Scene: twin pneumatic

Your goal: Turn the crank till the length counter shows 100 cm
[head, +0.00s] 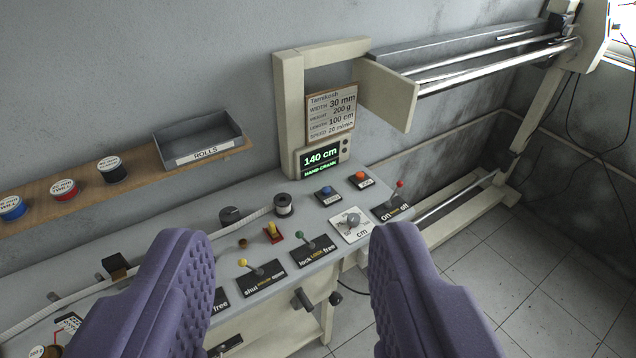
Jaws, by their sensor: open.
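The length counter (320,158) is a small green-lit display at the foot of the cream frame; it reads "140 cm" with "HAND CRANK" below. A dark crank-like handle (303,299) sticks out from the bench front, below the lock/free lever, with a round black knob (335,298) to its right. My gripper (292,240) shows as two purple ribbed fingers, wide apart and empty. The handle appears between them in the picture, lower down; I cannot tell the distance.
The grey bench (190,245) carries a yellow lever (243,263), a green lever (299,235), a cm dial (351,223), a red lever (399,185), and blue and orange buttons. A card (331,115) lists length 100 cm. A shelf (130,173) holds rolls and a tray. Tiled floor at right is open.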

